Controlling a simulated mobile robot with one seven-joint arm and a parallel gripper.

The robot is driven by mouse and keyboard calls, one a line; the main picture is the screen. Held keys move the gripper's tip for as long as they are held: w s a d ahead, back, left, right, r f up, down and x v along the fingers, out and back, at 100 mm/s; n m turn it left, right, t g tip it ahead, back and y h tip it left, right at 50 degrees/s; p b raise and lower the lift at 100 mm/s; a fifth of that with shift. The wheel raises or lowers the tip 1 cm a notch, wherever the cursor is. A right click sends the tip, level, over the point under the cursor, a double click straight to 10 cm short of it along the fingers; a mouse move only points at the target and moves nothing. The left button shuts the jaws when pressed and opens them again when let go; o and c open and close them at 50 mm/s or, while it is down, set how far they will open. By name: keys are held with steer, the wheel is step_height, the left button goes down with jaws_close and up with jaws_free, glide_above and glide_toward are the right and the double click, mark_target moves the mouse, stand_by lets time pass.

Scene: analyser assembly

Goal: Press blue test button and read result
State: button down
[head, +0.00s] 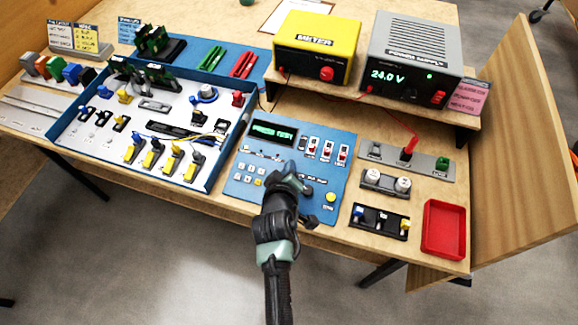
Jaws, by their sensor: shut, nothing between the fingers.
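The blue test panel (254,150) lies on the bench in front of the shelf. Its display (273,133) reads "PRESS TEST" in green letters. My gripper (291,170) is over the middle of this panel, shut and empty, pointing away toward the back. I cannot tell whether its tips touch the panel. No blue test button can be made out; my gripper and wrist cover part of the panel's middle and lower area. A yellow button (331,197) shows on the panel's lower right.
A white board in a blue tray (213,181) with switches and wires is at left. The yellow meter (316,48) and grey power supply (412,55), reading 24.0 V, stand on the shelf behind. A red tray (444,252) is at front right.

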steer(key=shift+f, duration=0.3)
steer(key=shift+r, duration=0.1)
stand_by(0.4)
steer(key=shift+s+r+p, duration=0.15)
steer(key=shift+r+p, duration=0.45)
steer(key=shift+r, duration=0.05)
steer(key=shift+r, duration=0.1)
steer(key=r+p, duration=0.3)
steer(key=s+r+p, duration=0.1)
steer(key=p, duration=0.1)
steer(key=shift+a+r, duration=0.2)
steer(key=shift+r, duration=0.15)
